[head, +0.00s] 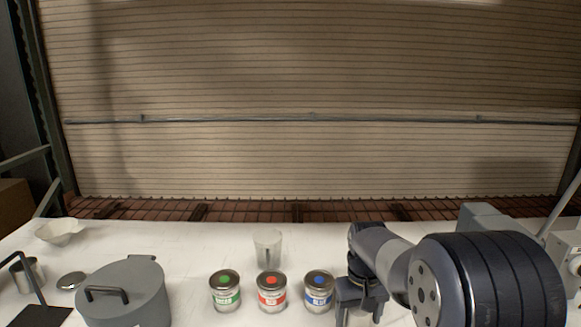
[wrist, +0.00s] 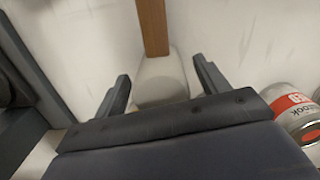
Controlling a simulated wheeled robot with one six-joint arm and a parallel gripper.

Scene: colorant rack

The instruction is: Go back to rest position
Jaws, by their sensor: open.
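My gripper (head: 359,312) is at the lower right of the head view, over the white table and just right of the blue-labelled can (head: 319,291). In the wrist view my gripper (wrist: 161,70) has its two fingers spread apart. A pale, rounded object (wrist: 160,82) with a brown, wood-like handle (wrist: 152,25) shows between and beyond the fingers. I cannot tell whether they touch it. Its lower part is hidden by the gripper body.
The green can (head: 225,291) and red can (head: 272,291) stand left of the blue one, with a clear cup (head: 268,248) behind. A grey lidded pot (head: 125,292), a white bowl (head: 60,231) and a metal cup (head: 27,274) are at left. A grey machine (head: 487,220) stands at right.

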